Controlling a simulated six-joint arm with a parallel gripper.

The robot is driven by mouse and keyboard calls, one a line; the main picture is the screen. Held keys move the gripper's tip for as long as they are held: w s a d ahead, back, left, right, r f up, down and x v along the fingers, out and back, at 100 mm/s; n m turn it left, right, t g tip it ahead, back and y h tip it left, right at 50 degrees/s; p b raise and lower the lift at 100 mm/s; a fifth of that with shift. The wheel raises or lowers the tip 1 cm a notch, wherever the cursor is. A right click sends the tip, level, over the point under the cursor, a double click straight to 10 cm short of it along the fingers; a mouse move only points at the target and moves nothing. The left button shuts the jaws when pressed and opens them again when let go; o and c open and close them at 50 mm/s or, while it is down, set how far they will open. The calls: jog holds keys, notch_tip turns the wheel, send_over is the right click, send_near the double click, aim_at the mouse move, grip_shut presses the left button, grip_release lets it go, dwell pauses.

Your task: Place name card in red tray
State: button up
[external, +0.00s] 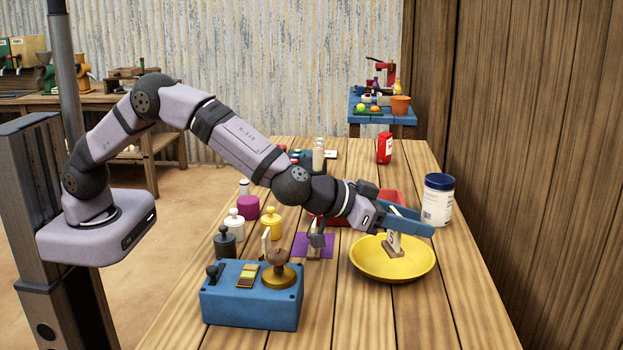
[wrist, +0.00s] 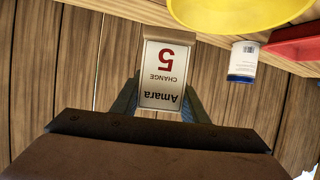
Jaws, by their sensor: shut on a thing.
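My gripper (external: 408,222) is shut on the name card (external: 391,241), a pale card with a wooden foot. In the wrist view the name card (wrist: 162,75) appears upside down between the fingers, reading "Amara", "CHANGE" and a red 5. In the external view it shows over the yellow dish (external: 370,265); I cannot tell whether its foot touches the dish. The red tray (external: 393,197) lies behind my wrist, which hides much of it. Part of the red tray (wrist: 298,44) also shows at the right edge of the wrist view.
A white tub with a blue lid (external: 437,203) stands right of the red tray. A blue box with knobs (external: 250,305) is at the front left. Yellow, grey and magenta weights stand behind it, near a purple mat (external: 300,246).

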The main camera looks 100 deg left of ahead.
jog(key=s+a+n+g+y, duration=0.2)
jog(key=s+a+n+y, duration=0.15)
jog(key=a, duration=1.55)
jog(key=s+a+n+g+y, duration=0.15)
jog(key=s+a, duration=0.25)
jog(key=a, duration=1.4)
jog(key=shift+s+a+f+b, duration=0.1)
jog(key=shift+f+b, duration=0.25)
jog(key=shift+f, duration=2.05)
jog(key=shift+a+f+b, duration=0.1)
jog(key=shift+f+b, duration=0.25)
jog(key=shift+f, duration=2.05)
jog(key=shift+f, duration=0.2)
jog(key=o, duration=1.1)
jog(key=shift+c, duration=0.2)
jog(key=shift+r, duration=0.15)
jog(key=shift+d, duration=0.15)
